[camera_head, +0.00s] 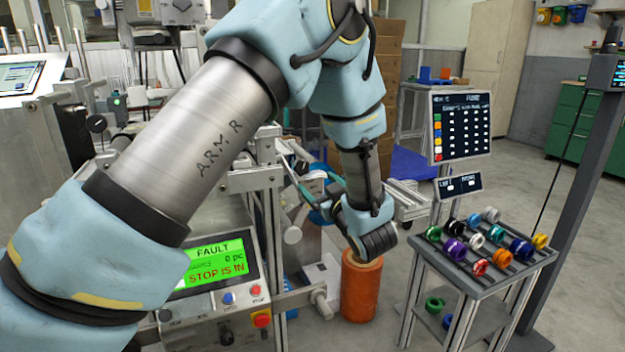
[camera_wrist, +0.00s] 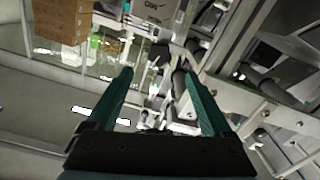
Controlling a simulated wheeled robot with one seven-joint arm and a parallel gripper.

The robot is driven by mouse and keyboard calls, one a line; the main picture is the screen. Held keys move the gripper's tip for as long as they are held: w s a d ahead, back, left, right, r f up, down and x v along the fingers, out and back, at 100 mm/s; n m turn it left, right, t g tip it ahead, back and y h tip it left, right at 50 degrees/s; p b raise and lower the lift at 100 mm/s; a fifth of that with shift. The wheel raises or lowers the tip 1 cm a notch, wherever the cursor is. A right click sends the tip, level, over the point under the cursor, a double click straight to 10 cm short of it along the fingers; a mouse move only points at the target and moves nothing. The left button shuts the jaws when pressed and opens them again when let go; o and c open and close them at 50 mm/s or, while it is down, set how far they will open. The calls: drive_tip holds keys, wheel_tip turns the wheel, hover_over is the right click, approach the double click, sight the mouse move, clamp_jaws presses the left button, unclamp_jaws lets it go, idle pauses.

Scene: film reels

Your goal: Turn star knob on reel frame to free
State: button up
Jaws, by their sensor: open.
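My gripper (camera_wrist: 152,74) is open, its two teal fingers apart with nothing held between them. In the head view my gripper (camera_head: 306,178) reaches left from the wrist toward the metal reel frame (camera_head: 262,180), and is partly hidden by its own arm. In the wrist view a small dark knob-like part (camera_wrist: 160,52) shows beyond the fingertips, on or near metal frame bars (camera_wrist: 232,42); I cannot tell whether it is the star knob or how it is set.
A control panel (camera_head: 215,262) reads FAULT and STOP IS IN. An orange roll (camera_head: 361,290) stands below my wrist. A rack (camera_head: 482,285) of coloured reels is at right, beside a sign board (camera_head: 460,126). Cardboard boxes (camera_head: 388,60) are stacked behind. Open floor lies at back right.

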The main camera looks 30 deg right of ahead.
sight(299, 163)
drive_tip(key=shift+s, duration=0.35)
drive_tip(key=w+m+p, duration=0.1)
drive_tip(key=w, duration=0.4)
drive_tip(key=w+d+m+p, duration=0.1)
drive_tip(key=w+m, duration=0.1)
drive_tip(key=w, duration=0.3)
drive_tip(key=w+m+p, duration=0.1)
drive_tip(key=w, duration=0.3)
drive_tip(key=shift+w+d+r+p, duration=0.2)
drive_tip(key=shift+w+d+p, duration=0.2)
drive_tip(key=shift+c, duration=0.4)
